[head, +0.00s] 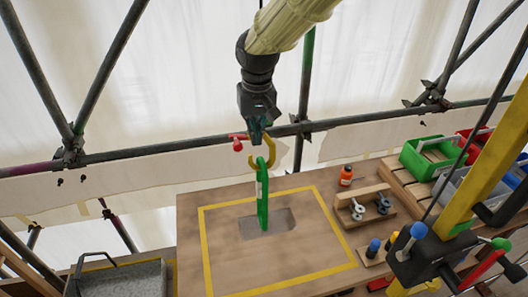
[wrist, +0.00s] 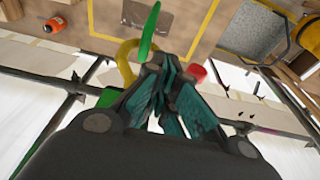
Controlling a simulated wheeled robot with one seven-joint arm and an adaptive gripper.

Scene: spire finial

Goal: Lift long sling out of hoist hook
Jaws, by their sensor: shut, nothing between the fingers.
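The green long sling (head: 263,200) hangs in the yellow hoist hook (head: 269,155) above the table, its lower end by a grey patch. In the wrist view the sling (wrist: 149,30) runs upward from near my fingertips, and the hook (wrist: 127,62) curves just left of them. My gripper (head: 257,132) points down right at the top of the hook. Its teal fingers (wrist: 163,75) are shut with nothing between them. Whether the fingers touch the hook or the sling cannot be told, and the fingers hide part of both in the wrist view.
A red part (head: 237,142) sits just left of the hook. The wooden table (head: 300,250) has a yellow taped outline. An orange bottle (head: 346,175), a wooden rack with shackles (head: 370,208) and a green bin (head: 432,155) stand right. Scaffold poles (head: 180,146) run behind the hook.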

